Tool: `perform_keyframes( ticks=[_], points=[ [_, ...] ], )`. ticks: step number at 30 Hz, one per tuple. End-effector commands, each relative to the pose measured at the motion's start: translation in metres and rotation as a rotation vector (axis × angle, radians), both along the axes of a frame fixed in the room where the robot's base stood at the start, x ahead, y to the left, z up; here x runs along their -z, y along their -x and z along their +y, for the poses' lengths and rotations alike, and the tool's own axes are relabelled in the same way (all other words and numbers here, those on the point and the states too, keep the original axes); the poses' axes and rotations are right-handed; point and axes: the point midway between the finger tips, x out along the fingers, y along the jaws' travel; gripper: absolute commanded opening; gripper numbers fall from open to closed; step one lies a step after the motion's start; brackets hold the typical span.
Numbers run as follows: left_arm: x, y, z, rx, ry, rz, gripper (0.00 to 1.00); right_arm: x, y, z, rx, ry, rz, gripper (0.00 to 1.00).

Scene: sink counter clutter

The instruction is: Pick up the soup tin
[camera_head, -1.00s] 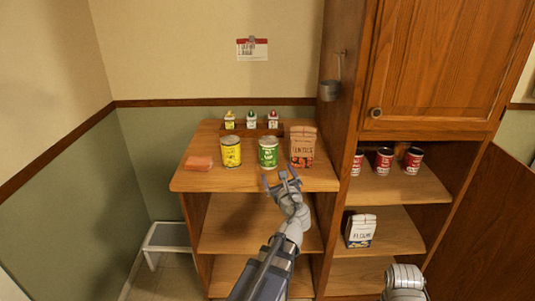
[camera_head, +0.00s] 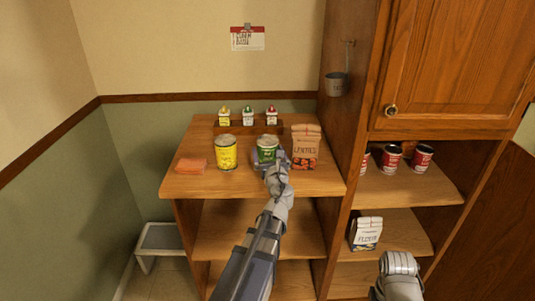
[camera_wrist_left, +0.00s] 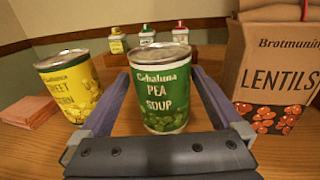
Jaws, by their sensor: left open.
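The soup tin (camera_head: 267,146) is a green tin that reads "Pea Soup", standing upright on the wooden counter; it also shows in the left wrist view (camera_wrist_left: 161,97). My left gripper (camera_head: 268,162) is at the tin's near side in the head view and hides its lower part. In the left wrist view my left gripper (camera_wrist_left: 159,75) is open, with one finger on each side of the tin and the tin between them. A gap shows on both sides. My right gripper does not show.
A lentils bag (camera_head: 306,148) stands close right. Several small bottles stand behind, including a red-capped one (camera_head: 271,115). A tall cabinet (camera_head: 352,120) bounds the right.

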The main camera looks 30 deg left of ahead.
Motion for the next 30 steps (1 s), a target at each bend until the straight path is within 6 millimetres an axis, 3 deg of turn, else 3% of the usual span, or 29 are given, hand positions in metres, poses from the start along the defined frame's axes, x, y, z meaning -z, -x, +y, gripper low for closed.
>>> perform_keyframes(
  ticks=[8, 18, 25, 30],
  points=[
    [0.001, -0.010, 0.007, 0.000, 0.001, -0.001, 1.00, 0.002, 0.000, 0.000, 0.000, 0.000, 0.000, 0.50],
    [0.004, -0.046, 0.034, -0.001, 0.001, -0.001, 1.00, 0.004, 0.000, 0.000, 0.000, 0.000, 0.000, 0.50],
    [0.004, -0.045, 0.034, 0.000, 0.001, -0.001, 1.00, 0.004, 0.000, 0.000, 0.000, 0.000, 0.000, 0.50],
    [0.004, -0.045, 0.034, 0.000, 0.001, -0.001, 0.81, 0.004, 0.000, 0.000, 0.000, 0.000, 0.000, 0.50]
  ],
)
